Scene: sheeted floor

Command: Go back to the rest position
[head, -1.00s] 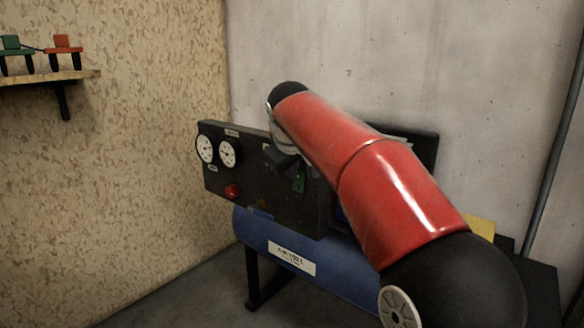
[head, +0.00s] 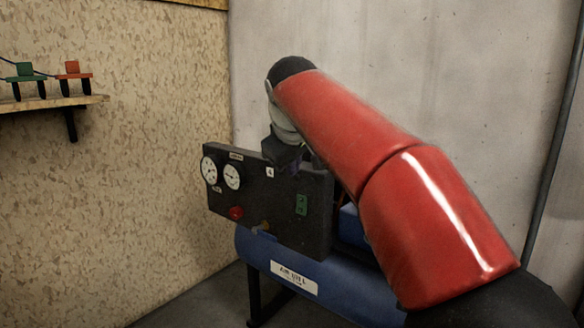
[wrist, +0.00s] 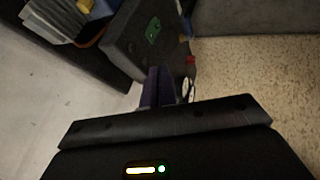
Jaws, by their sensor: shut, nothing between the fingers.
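My gripper (wrist: 158,88) shows in the wrist view with its two dark fingers together and nothing between them. In the head view the gripper end of my red arm hangs above the top edge of the black control panel (head: 250,200), and its fingers are mostly hidden there. The panel carries two white gauges, a red knob (head: 236,213) and a green switch plate (head: 302,204). The panel also shows in the wrist view (wrist: 130,40), beyond the fingers.
A blue tank (head: 320,270) with a white label sits below the panel on dark legs. A wooden shelf (head: 50,105) on the left wall holds a green and a red clamp-like item. A grey pipe (head: 556,130) runs up the right wall.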

